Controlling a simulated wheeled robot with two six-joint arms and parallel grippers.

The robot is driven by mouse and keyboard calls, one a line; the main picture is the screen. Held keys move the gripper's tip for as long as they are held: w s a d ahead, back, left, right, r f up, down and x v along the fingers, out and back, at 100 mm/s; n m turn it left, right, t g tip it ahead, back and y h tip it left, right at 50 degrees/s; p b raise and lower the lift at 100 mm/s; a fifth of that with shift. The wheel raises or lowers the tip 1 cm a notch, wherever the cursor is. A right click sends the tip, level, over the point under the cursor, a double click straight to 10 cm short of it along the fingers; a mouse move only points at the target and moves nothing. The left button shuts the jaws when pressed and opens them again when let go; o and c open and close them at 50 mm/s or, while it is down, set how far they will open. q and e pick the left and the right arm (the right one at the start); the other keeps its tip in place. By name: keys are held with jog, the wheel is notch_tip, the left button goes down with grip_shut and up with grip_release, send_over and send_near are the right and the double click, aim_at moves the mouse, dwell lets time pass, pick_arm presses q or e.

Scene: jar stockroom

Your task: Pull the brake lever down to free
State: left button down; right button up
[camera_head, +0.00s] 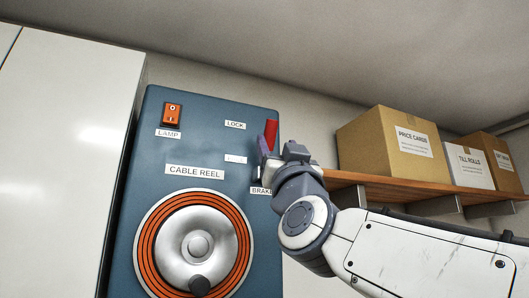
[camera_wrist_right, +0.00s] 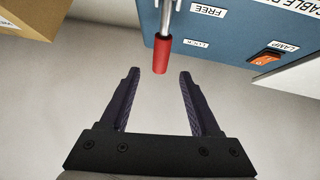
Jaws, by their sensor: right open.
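The brake lever has a red grip (camera_head: 271,134), standing upright at the right edge of the blue cable reel panel (camera_head: 205,135), level with the LOCK label (camera_head: 235,125). My right gripper (camera_head: 272,152) is at the lever and partly hides it and the BRAKE label (camera_head: 261,190). In the right wrist view, which shows the panel upside down, the red grip (camera_wrist_right: 160,57) hangs from a metal rod. Its end lies between the tips of my open right gripper (camera_wrist_right: 160,73), with a gap on both sides. The FREE label (camera_wrist_right: 208,10) shows there too. My left gripper is out of view.
The panel carries an orange lamp switch (camera_head: 172,114) and an orange reel with a metal hub (camera_head: 197,245). A wooden shelf (camera_head: 350,179) with cardboard boxes (camera_head: 370,145) is close on the right. A white cabinet (camera_head: 70,150) stands at left.

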aim_at(271, 137)
jog(key=p+x, duration=0.5)
jog(key=x, duration=0.3)
jog(key=shift+w+a, duration=0.1)
jog(key=shift+w, duration=0.2)
jog(key=shift+f, duration=0.15)
grip_shut()
dwell(0.9)
